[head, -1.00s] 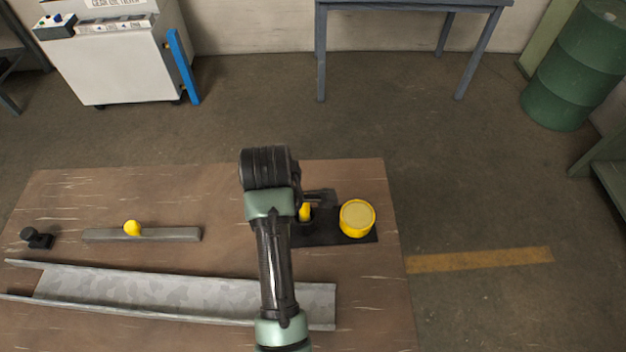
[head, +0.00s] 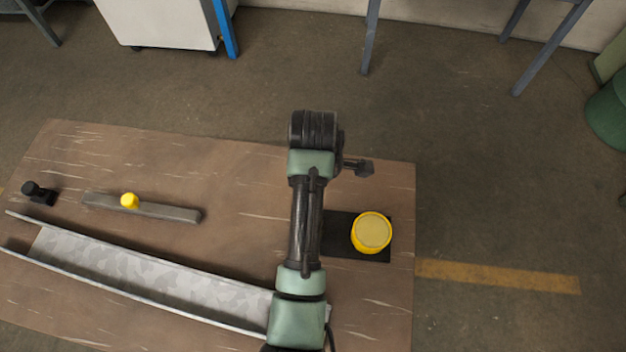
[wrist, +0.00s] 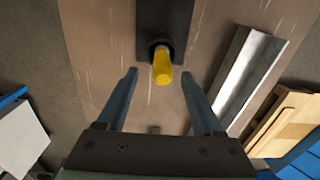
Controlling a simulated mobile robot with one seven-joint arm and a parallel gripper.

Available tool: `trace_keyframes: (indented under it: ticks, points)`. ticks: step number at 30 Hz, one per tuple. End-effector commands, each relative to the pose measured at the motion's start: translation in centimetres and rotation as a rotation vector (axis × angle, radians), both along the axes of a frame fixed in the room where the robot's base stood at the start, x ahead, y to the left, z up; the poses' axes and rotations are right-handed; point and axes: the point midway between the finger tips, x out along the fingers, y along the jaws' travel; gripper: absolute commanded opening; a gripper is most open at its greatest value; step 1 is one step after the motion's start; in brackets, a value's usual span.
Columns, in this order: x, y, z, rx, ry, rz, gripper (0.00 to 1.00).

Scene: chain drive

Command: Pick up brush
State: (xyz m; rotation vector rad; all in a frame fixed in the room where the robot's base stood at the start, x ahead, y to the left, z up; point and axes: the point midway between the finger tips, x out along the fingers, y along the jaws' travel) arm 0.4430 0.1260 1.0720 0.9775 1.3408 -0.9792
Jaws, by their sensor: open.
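The likely brush is an upright yellow handle (wrist: 162,68) in a black round holder (wrist: 160,46), on a dark plate (wrist: 165,15) in the wrist view. My gripper (wrist: 158,76) is open and empty, its fingers pointing toward the yellow handle with one on each side in the picture. I cannot tell the remaining gap. In the head view, my gripper (head: 358,167) shows above the table near the plate (head: 343,222). My arm hides the brush there.
A yellow round tin (head: 371,232) stands on the plate's right part. A metal channel (head: 150,272), a grey bar with a yellow knob (head: 160,210) and a small black part (head: 38,194) lie on the wooden table (head: 240,200). The table's right edge is close to the plate.

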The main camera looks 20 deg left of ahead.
Motion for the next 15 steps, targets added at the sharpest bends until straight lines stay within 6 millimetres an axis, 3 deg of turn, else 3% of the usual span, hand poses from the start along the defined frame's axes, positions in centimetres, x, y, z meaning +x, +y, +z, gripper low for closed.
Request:
trace_keyframes:
  ticks: [8,15]
  points:
    - [-0.2,0.0,-1.9,-0.001,0.003,0.001,0.68]
    - [-0.5,0.0,-5.2,-0.001,0.003,0.002,0.68]
